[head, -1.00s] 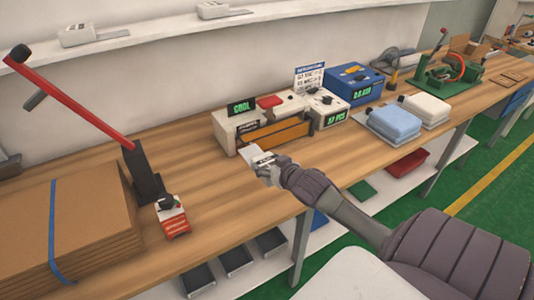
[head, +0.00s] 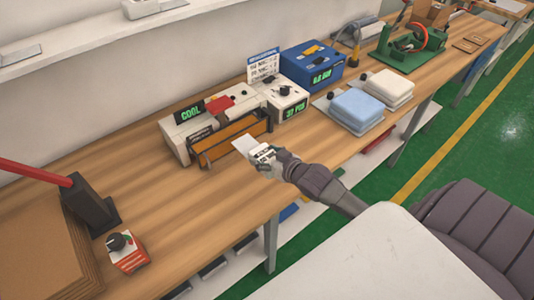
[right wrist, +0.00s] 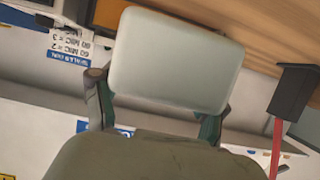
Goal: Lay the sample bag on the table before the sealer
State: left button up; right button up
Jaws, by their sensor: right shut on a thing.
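The sample bag (head: 246,145) is a small pale, whitish flat pouch; it fills the middle of the right wrist view (right wrist: 175,60). My right gripper (head: 266,158) is shut on it and holds it just in front of the sealer, over the table's front part. I cannot tell whether the bag touches the table. The sealer (head: 177,137) is a whitish machine with a green "COOL" display and an orange-brown front bar. The wooden table (head: 165,205) runs across the head view. My left gripper is not in view.
Right of the sealer stand a white counter box (head: 284,97), a blue box (head: 312,64) and blue (head: 357,108) and white (head: 388,87) pillow-like packs. A red device (head: 127,255) and stacked cardboard (head: 40,245) are at the left. Bare wood lies between the device and sealer.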

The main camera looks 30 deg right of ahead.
jog(key=shift+w+d+p, duration=0.1)
jog(key=shift+p, duration=0.2)
notch_tip(320, 180, down, 2)
jog(key=shift+f+b, duration=0.1)
jog(key=shift+b, duration=0.7)
jog(key=shift+f, duration=0.35)
jog(key=shift+f+b, duration=0.85)
notch_tip(320, 180, down, 3)
jog(key=shift+f+b, duration=0.1)
jog(key=shift+b, duration=0.9)
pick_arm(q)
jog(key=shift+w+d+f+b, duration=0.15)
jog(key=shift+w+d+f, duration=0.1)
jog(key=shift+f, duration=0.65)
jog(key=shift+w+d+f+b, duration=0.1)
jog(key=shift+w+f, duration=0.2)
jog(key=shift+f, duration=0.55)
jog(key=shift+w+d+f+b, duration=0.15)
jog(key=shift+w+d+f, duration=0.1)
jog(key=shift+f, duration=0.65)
pick_arm(e)
jog(key=shift+f, duration=0.65)
pick_arm(q)
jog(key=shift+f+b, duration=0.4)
jog(key=shift+b, duration=0.05)
pick_arm(e)
jog(key=shift+f, duration=0.65)
jog(key=o, duration=1.3)
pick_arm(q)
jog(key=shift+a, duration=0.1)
